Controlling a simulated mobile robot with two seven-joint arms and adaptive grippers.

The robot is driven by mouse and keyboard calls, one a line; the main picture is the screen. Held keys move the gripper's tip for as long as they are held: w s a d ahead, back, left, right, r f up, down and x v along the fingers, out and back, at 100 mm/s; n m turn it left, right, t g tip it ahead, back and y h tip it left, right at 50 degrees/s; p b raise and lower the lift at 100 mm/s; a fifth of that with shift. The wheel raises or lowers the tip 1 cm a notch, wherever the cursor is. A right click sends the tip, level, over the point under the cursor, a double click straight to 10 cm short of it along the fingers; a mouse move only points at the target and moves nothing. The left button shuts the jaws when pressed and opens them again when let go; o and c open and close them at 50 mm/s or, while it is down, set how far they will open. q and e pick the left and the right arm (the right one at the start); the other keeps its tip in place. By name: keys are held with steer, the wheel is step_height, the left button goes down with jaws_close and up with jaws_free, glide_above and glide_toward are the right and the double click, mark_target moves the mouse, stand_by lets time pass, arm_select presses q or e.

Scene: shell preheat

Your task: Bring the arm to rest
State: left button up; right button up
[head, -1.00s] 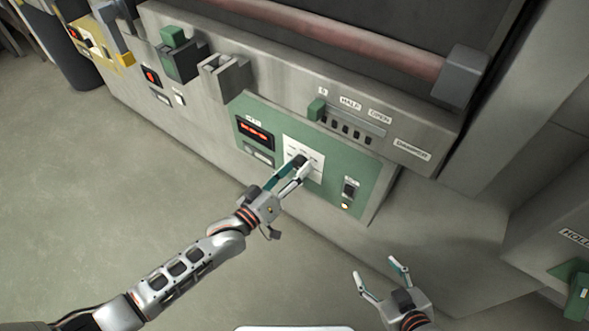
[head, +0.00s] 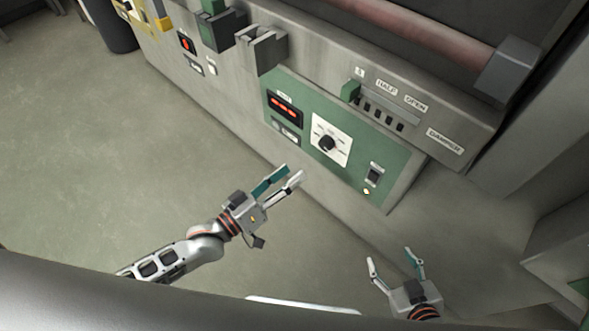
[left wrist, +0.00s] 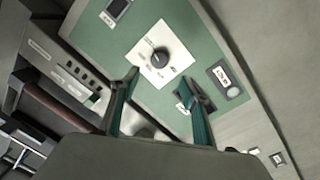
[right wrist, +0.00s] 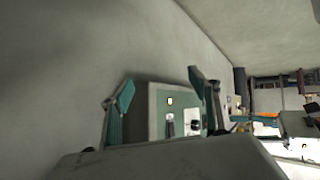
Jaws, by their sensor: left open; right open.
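My left gripper (head: 284,179) is open and empty, in front of the green control panel (head: 385,160) and apart from it. In the left wrist view its two fingers (left wrist: 160,105) stand apart, with the black dial (left wrist: 160,57) on its white plate beyond them. The dial also shows uncovered in the head view (head: 327,143). My right gripper (head: 396,262) is open and empty at the lower right, over the floor and away from the panel. In the right wrist view its fingers (right wrist: 160,95) are spread with nothing between them.
The panel carries a red-lit display (head: 285,108) and a black switch (head: 374,175) above a small light. A damper slider with a green knob (head: 350,91) sits above. A grey machine body (head: 545,235) stands at the right. The floor at left (head: 90,170) is clear.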

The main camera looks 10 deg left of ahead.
stand_by(0.5)
arm_select(q)
steer(key=s+a+f+m+g+y+p, duration=0.1)
steer(key=s+a+f+y+p, duration=0.1)
steer(key=s+a, duration=0.4)
steer(key=s+a+f+m+g+y+p, duration=0.2)
steer(key=s+a+f+y, duration=0.3)
steer(key=s, duration=0.4)
steer(key=shift+s+a+y+p, duration=0.3)
steer(key=shift+a+y+p, duration=0.5)
steer(key=shift+y, duration=0.3)
arm_select(e)
steer(key=r, duration=0.1)
steer(key=a+r, duration=0.1)
steer(key=r, duration=0.1)
steer(key=shift+s+a+r+m, duration=0.15)
steer(key=shift+s+r+m, duration=0.15)
steer(key=shift+s+r, duration=0.05)
